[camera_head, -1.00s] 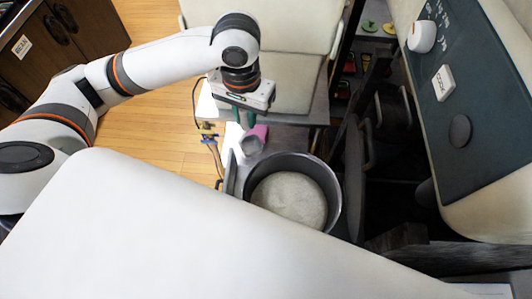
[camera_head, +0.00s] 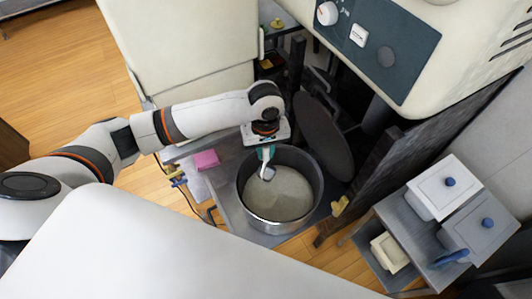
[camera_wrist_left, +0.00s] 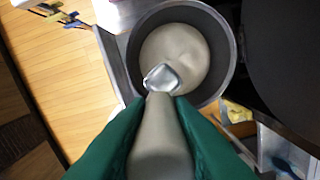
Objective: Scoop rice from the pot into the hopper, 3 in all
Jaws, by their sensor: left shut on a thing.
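The dark metal pot (camera_head: 311,170) stands on a grey surface with pale rice (camera_head: 284,198) in its bottom; its rim also shows in the left wrist view (camera_wrist_left: 226,50). My left gripper (camera_head: 266,153) is over the pot's far left rim, pointing down. Its green fingers are shut on the handle of a metal scoop (camera_wrist_left: 162,78). The scoop's head (camera_head: 268,173) is inside the pot's outline, over the rice; I cannot tell whether it touches the rice or holds any. I cannot make out a hopper for certain. My right gripper is not in view.
A cream machine with a dark control panel (camera_head: 385,45) stands at the upper right. A round dark lid-like disc (camera_head: 322,135) stands close behind the pot. A pink block (camera_head: 206,159) lies left of the pot. White and grey lidded boxes (camera_head: 447,186) stand at the right.

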